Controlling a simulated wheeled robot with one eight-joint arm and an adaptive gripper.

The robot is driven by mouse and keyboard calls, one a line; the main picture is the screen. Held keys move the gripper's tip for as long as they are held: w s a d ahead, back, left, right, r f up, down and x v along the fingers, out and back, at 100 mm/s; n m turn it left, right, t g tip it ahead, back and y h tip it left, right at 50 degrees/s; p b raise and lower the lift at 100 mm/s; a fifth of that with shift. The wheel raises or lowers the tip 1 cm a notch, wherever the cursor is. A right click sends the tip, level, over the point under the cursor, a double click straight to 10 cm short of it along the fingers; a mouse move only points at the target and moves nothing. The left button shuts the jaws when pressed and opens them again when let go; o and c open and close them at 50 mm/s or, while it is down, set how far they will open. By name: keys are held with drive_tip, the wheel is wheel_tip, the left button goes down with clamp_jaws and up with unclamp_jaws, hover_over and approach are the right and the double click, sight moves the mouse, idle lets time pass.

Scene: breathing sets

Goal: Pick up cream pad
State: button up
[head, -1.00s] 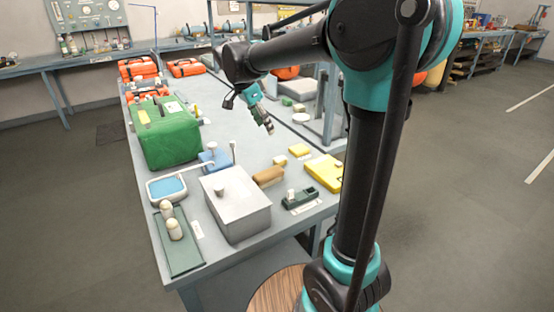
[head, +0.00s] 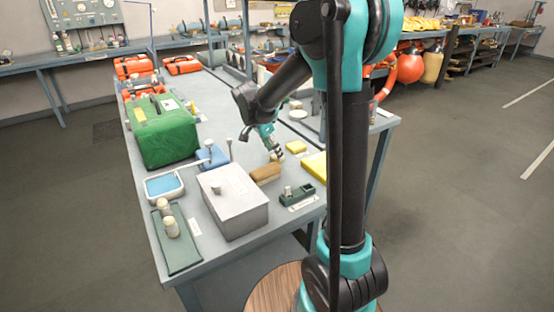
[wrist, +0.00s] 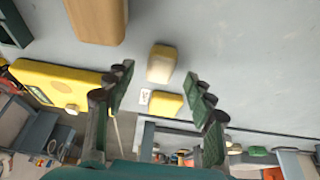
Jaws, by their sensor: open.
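The cream pad (wrist: 161,63) is a small rounded block on the grey bench. In the wrist view it lies just ahead of and between my two open fingertips, apart from both. My gripper (wrist: 158,79) is open and empty. In the head view my gripper (head: 278,156) hangs low over the bench and hides most or all of the cream pad. A yellow pad (wrist: 167,105) lies beside the cream pad, and it also shows in the head view (head: 296,147).
A tan-brown block (head: 265,173) lies close to the gripper. A yellow case (head: 315,164) lies to the right. A grey box (head: 234,204), a dark green tray (head: 298,196) and a green bag (head: 165,130) stand around on the bench (head: 205,87).

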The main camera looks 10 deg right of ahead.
drive_tip(key=shift+x, duration=1.25)
drive_tip(key=shift+a, duration=0.1)
drive_tip(key=c, duration=1.1)
drive_tip(key=shift+r, duration=0.1)
wheel_tip(320, 180, up, 20)
drive_tip(key=o, duration=0.5)
drive_tip(key=c, duration=0.5)
